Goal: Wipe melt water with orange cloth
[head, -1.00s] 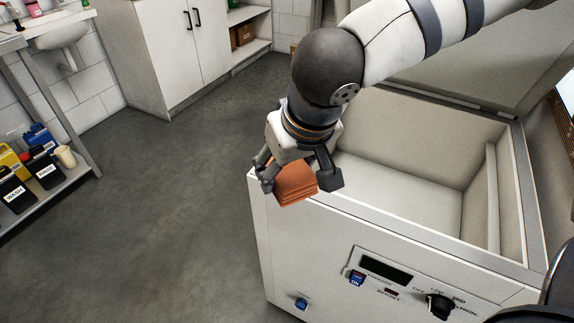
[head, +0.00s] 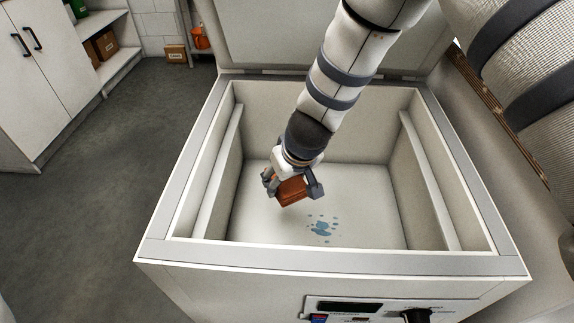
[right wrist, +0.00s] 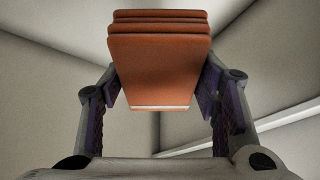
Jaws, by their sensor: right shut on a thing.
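The orange cloth (head: 294,191) is a folded, layered block held between the fingers of my right gripper (head: 292,186). In the right wrist view the orange cloth (right wrist: 160,65) sits between both fingers of the right gripper (right wrist: 160,95), which is shut on it. The gripper is inside the open chest freezer (head: 400,262), above its floor. The melt water (head: 321,229) is a patch of blue puddles and drops on the freezer floor, just right of and nearer than the cloth. The cloth appears apart from it. My left gripper is not in view.
The freezer lid (head: 290,35) stands open at the back. Ledges (head: 215,180) run along the inner side walls, close on either side. A control panel with a knob (head: 415,315) is on the front. Clear floor (head: 95,190) lies to the left.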

